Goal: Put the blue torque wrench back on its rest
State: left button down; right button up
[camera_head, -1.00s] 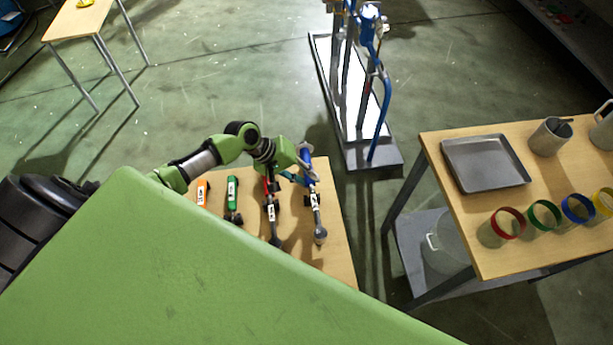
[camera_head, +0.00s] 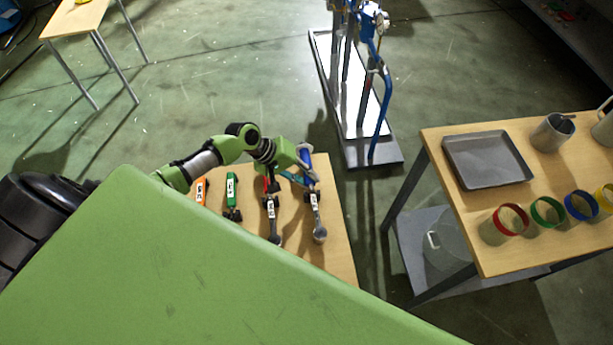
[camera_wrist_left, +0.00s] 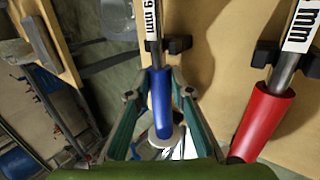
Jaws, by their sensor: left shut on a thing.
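The blue torque wrench (camera_head: 315,198) lies along the right side of the small wooden table, its round head toward the viewer. Its blue handle (camera_wrist_left: 161,98) shows in the left wrist view, between the two fingers. My left gripper (camera_head: 305,170) is shut on that handle. In the left wrist view the left gripper (camera_wrist_left: 160,125) has a finger on each side of it. A dark rest (camera_wrist_left: 172,45) shows at the wrench's shaft. I cannot tell whether the shaft is fully seated in it. My right gripper is not in view.
The red torque wrench (camera_head: 270,208) lies close beside it, its red handle (camera_wrist_left: 264,120) near my fingers. Green (camera_head: 232,192) and orange (camera_head: 201,190) wrenches lie further left. The wooden table (camera_head: 340,240) ends just right of the blue wrench. A blue-piped stand (camera_head: 384,110) stands behind.

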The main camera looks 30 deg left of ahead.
pick_arm(q)
jog(key=shift+w+f, duration=0.1)
jog(key=shift+f, duration=0.3)
jog(key=c, duration=1.8)
grip_release()
jog(key=shift+o, duration=0.4)
jog(key=shift+s+f+b, duration=0.2)
jog(key=shift+b, duration=0.1)
jog(key=v, duration=1.2)
jog(key=shift+w, duration=0.15)
jog(key=shift+r, duration=0.15)
